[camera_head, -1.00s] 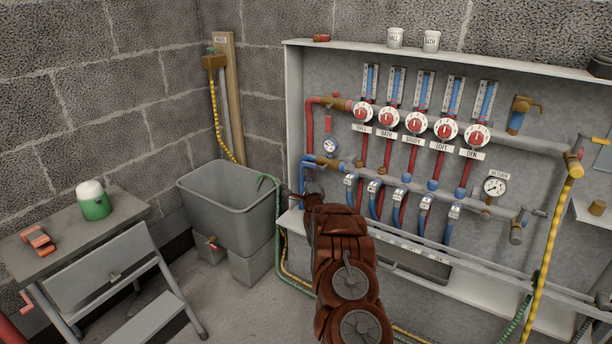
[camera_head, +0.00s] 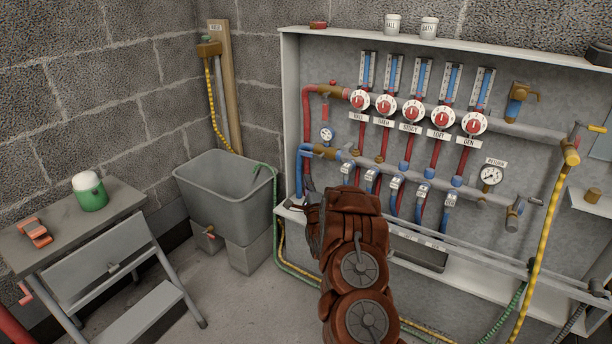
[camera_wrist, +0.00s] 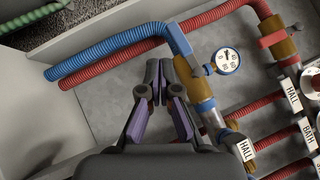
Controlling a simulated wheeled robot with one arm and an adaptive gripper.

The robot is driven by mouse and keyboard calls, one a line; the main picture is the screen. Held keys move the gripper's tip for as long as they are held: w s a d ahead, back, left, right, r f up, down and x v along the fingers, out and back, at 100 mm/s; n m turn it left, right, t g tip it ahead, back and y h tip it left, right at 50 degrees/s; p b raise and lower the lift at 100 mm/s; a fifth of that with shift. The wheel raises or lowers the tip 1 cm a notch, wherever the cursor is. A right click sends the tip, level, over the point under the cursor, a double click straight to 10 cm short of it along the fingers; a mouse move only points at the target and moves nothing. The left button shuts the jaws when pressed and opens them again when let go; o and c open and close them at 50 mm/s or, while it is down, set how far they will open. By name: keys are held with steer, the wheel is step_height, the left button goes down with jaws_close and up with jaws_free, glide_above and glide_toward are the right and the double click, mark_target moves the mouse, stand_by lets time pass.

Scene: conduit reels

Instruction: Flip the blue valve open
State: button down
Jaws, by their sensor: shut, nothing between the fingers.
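The blue valve is on the lower blue pipe at the left of the panel. In the wrist view its blue handle (camera_wrist: 179,40) lies roughly along the pipe, over a brass body (camera_wrist: 191,76). In the head view the brass part (camera_head: 333,154) shows small, and the handle is hard to make out. My gripper (camera_wrist: 159,66) is shut and empty. Its fingertips are just left of the valve in the wrist view; I cannot tell whether they touch it. In the head view my arm hides most of the gripper.
A red valve handle (camera_wrist: 272,38) sits crosswise on the neighbouring red line. A round gauge (camera_wrist: 227,61) is between the two lines. Labelled red dials (camera_head: 414,111) and several hoses crowd the panel to the right. A grey tub (camera_head: 225,190) stands at the left.

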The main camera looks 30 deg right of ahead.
steer(key=shift+v, duration=1.45)
steer(key=w+a+r+n+g+y+p, duration=0.2)
steer(key=a+r+n+g+y+p, duration=0.2)
steer(key=a+r+n+p, duration=0.6)
steer(key=s+a+r+n+g+y+p, duration=0.3)
steer(key=s+a+r+g+p, duration=0.35)
steer(key=s+a+r, duration=0.5)
steer(key=s+a+r+n+g+p, duration=0.3)
steer(key=s+r, duration=0.4)
steer(key=s, duration=0.8)
steer(key=s+a+r+n+g+p, duration=0.4)
steer(key=s+r+p, duration=0.3)
steer(key=s, duration=0.8)
steer(key=s+a+r+n+g+p, duration=0.4)
steer(key=s+r, duration=0.4)
steer(key=s, duration=0.7)
steer(key=shift+a+r+n+y+p, duration=0.25)
steer(key=shift+r+n+y+p, duration=0.1)
steer(key=shift+n+p, duration=0.5)
